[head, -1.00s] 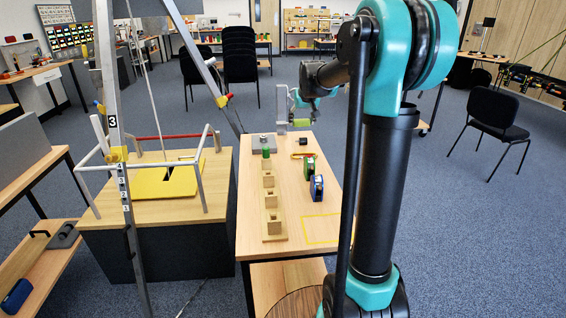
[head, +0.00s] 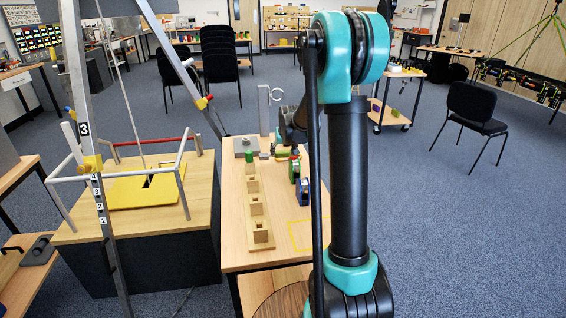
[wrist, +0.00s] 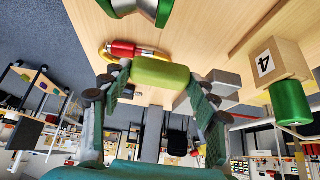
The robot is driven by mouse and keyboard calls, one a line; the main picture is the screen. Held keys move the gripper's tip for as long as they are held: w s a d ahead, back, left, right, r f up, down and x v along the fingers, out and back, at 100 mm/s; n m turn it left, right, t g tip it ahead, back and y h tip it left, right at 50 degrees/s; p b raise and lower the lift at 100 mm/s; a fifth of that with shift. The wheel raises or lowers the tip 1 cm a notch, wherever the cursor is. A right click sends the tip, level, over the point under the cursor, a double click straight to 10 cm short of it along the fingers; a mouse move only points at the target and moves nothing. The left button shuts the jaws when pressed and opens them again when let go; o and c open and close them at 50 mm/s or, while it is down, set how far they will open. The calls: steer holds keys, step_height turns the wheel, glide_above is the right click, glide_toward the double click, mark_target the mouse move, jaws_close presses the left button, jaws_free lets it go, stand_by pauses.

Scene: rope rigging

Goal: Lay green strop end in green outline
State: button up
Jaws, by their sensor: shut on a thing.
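My gripper (wrist: 152,100) has its fingers on both sides of a yellow-green padded block, which looks like the green strop end (wrist: 160,73). The block lies crosswise between the fingertips, near the wooden table top. In the head view my gripper (head: 280,152) is at the far part of the narrow table, partly hidden by my arm. A grey hooked post (head: 264,108) stands just behind it. No green outline can be made out. A yellow outline (head: 291,236) is marked on the near right of the table.
A wooden rack of square sockets (head: 258,215) runs along the table's left side. A green reel (head: 294,170) and a blue reel (head: 302,190) stand on the right. A red-and-yellow shackle-like piece (wrist: 124,48) lies close to my gripper. A tripod leg (head: 82,130) stands left.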

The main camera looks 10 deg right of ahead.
mark_target(282, 166)
steer(key=shift+f, duration=2.4)
steer(key=shift+f, duration=0.15)
steer(key=o, duration=1.3)
steer(key=shift+o, duration=0.2)
